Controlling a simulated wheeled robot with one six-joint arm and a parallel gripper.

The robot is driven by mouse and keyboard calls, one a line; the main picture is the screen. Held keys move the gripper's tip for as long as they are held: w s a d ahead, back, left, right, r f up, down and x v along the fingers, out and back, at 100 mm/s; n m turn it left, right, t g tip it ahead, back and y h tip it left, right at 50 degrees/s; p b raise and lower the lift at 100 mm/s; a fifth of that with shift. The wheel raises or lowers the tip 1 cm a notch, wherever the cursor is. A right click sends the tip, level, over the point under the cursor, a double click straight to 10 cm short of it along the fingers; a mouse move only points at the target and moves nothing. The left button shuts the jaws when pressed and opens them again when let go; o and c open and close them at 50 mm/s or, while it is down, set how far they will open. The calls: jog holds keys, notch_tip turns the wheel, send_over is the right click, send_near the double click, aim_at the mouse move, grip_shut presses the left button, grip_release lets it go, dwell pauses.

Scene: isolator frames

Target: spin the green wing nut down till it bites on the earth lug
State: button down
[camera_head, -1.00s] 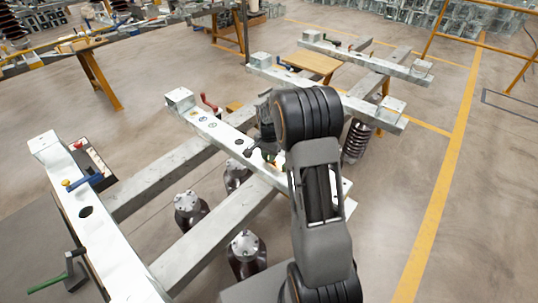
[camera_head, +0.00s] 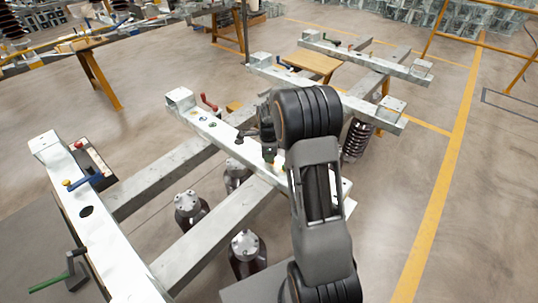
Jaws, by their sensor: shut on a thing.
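My gripper (camera_head: 269,154) is over the near part of the middle pale steel beam (camera_head: 232,143), pointing down, with my dark arm covering much of it. It is shut, with a small greenish patch at its fingertips that I take to be the green wing nut. The nut's wings and thread are too small and too covered to make out. The earth lug is hidden under the gripper, so I cannot tell whether the nut touches it.
A red-handled part (camera_head: 208,102) stands on the same beam. The left beam (camera_head: 104,239) carries a blue-handled part (camera_head: 84,182); a green-handled tool (camera_head: 50,283) lies beside it. Open floor (camera_head: 490,200) lies to the right.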

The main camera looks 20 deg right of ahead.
jog(key=m, duration=0.7)
jog(key=shift+w+r, duration=0.1)
jog(key=shift+r, duration=0.05)
jog(key=m, duration=0.4)
jog(key=shift+m+p, duration=0.35)
jog(key=shift+m, duration=1.25)
jog(key=c, duration=1)
grip_release()
notch_tip(320, 180, up, 14)
jog(key=shift+f+p, duration=0.15)
jog(key=shift+p, duration=0.3)
jog(key=shift+f, duration=0.1)
